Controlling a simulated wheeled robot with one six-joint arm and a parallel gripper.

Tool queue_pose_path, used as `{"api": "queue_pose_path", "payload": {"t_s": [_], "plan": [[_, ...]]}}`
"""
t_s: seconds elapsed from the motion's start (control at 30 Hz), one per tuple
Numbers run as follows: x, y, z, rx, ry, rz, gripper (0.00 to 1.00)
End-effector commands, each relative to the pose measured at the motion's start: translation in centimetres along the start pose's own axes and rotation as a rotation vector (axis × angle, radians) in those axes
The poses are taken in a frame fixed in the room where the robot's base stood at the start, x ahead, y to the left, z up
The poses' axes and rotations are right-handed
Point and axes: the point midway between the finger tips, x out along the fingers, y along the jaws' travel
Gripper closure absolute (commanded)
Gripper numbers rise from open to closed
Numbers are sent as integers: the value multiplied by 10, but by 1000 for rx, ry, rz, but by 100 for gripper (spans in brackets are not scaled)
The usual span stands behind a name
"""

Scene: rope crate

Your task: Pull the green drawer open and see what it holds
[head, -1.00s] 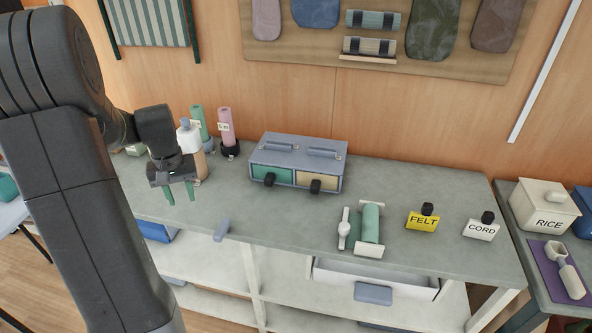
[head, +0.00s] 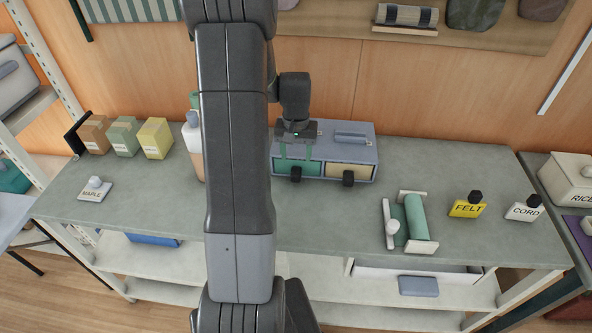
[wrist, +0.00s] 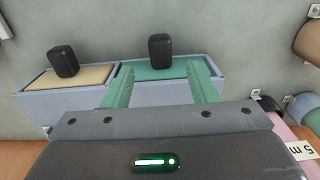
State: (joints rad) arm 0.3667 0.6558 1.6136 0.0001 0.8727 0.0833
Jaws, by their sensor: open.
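The small grey-blue drawer unit (head: 362,143) stands on the counter below the wall. Its green drawer (head: 313,169) is on the left and looks shut, with a black knob (head: 296,173) on its front. In the wrist view the green drawer (wrist: 150,73) is to the right of the tan one, its black knob (wrist: 160,46) standing out. My gripper (head: 296,156) is open with its green fingers pointing down in front of or over the green drawer. In the wrist view my gripper's fingers (wrist: 161,72) lie either side of the knob, apart from it. The drawer's inside is hidden.
The tan drawer (head: 345,171) with its own black knob is right beside. A green roll (head: 415,217) on a white stand, a yellow FELT label (head: 467,207) and a CORD label (head: 524,211) lie to the right. The counter (head: 330,212) in front of the unit is clear.

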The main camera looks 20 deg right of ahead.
Motion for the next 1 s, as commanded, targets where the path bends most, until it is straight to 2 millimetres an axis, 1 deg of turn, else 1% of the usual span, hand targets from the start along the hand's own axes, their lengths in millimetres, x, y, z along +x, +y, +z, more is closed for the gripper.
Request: {"api": "queue_pose_path", "payload": {"t_s": [0.03,0.1,0.2,0.3,0.4,0.57,0.87,0.9,0.97,1.0], "plan": [[11,0,1,0,-6,1,47],[25,0,1,0,-6,1,47],[42,0,1,0,-4,0,47],[57,0,0,0,-3,0,47],[67,0,0,0,-2,0,47],[76,0,0,0,-1,0,47],[77,0,0,0,0,0,47],[77,0,0,0,0,0,55],[77,0,0,0,0,0,67],[77,0,0,0,1,0,75]]}}
